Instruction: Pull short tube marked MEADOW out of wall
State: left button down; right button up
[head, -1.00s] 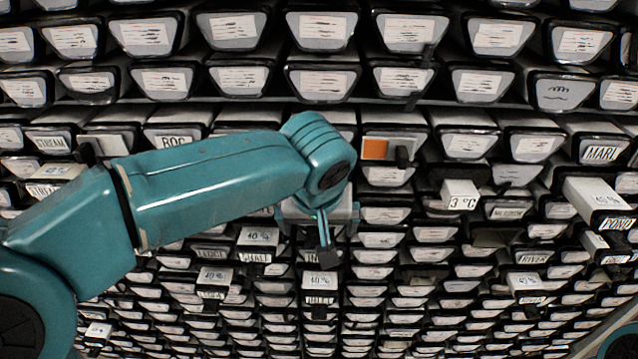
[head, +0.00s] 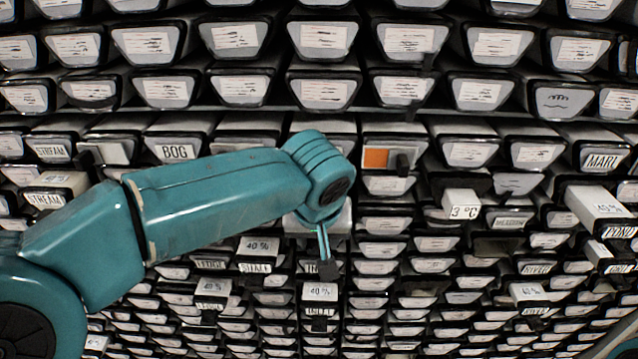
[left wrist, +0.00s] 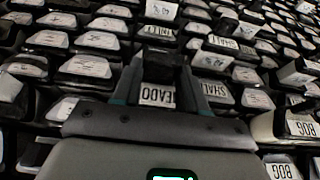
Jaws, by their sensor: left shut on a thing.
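The gripper is shut on this tube, with a dark block just beyond the label. In the head view, my left arm hides most of the left gripper (head: 326,262) and the tube's end. Only a thin teal finger with a dark tip shows clearly, in front of the wall. How far the tube stands out is hard to tell. My right gripper is not in view.
The wall is packed with labelled tube ends. Some stick out: a 3 °C block (head: 462,205), a long white one (head: 598,204) at the right, and 40 % blocks (head: 320,292) below the gripper. An orange-marked block (head: 376,158) sits right of my left arm's wrist.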

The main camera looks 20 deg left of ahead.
pick_arm(q)
jog(key=shift+s+d+b, duration=0.25)
jog(key=shift+s+b, duration=0.25)
jog(key=shift+s+d+b, duration=0.25)
jog(key=shift+s+b, duration=0.25)
jog(key=shift+s, duration=0.7)
jog(key=s+d+b, duration=0.2)
jog(key=s, duration=0.5)
jog(key=c, duration=0.5)
grip_release()
jog(key=shift+s, duration=0.1)
